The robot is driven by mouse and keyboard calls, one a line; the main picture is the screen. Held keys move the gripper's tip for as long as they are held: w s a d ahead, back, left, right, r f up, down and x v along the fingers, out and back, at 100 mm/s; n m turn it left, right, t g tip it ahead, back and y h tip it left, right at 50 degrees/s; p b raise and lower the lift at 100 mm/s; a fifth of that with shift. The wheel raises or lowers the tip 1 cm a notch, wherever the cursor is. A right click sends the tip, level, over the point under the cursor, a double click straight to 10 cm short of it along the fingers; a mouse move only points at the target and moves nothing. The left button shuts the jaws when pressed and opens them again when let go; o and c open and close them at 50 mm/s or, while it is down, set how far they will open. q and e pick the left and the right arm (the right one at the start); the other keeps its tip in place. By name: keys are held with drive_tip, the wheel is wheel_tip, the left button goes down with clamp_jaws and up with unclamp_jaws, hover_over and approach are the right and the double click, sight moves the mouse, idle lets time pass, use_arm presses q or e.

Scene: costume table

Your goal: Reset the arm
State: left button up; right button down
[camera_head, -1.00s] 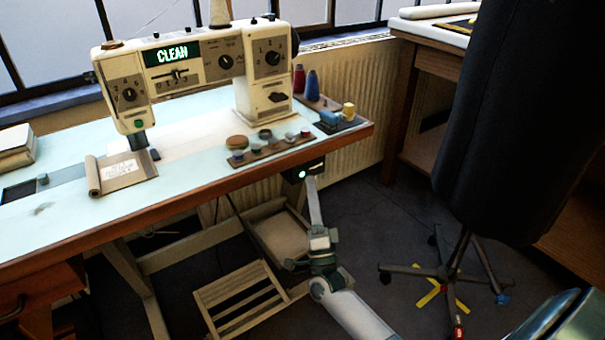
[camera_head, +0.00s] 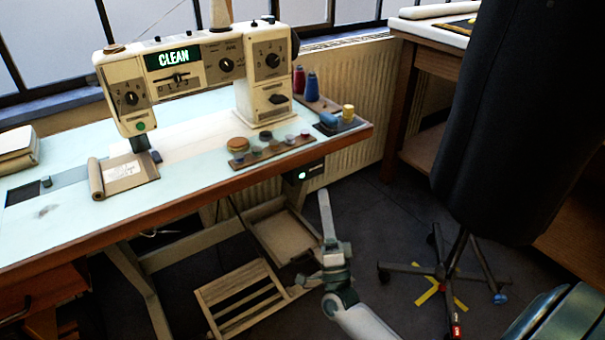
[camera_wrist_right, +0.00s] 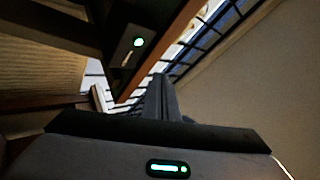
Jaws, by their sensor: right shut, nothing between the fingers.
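My right gripper (camera_head: 325,197) is shut and empty. In the head view it points up, in front of and below the table's front right edge, apart from the small dark box with a green light (camera_head: 303,174) under the tabletop. In the right wrist view the shut fingers (camera_wrist_right: 161,98) show in the middle, and the box with the green light (camera_wrist_right: 138,42) is at upper left. My left gripper is in neither view.
The sewing machine (camera_head: 196,72) reading CLEAN stands on the pale table (camera_head: 75,226). A wooden slatted rack (camera_head: 240,297) is below. A dark dress form (camera_head: 505,120) on a wheeled stand is at right. Floor between shows free room.

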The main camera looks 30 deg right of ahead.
drive_tip(key=shift+s+y, duration=0.3)
drive_tip(key=shift+s, duration=0.1)
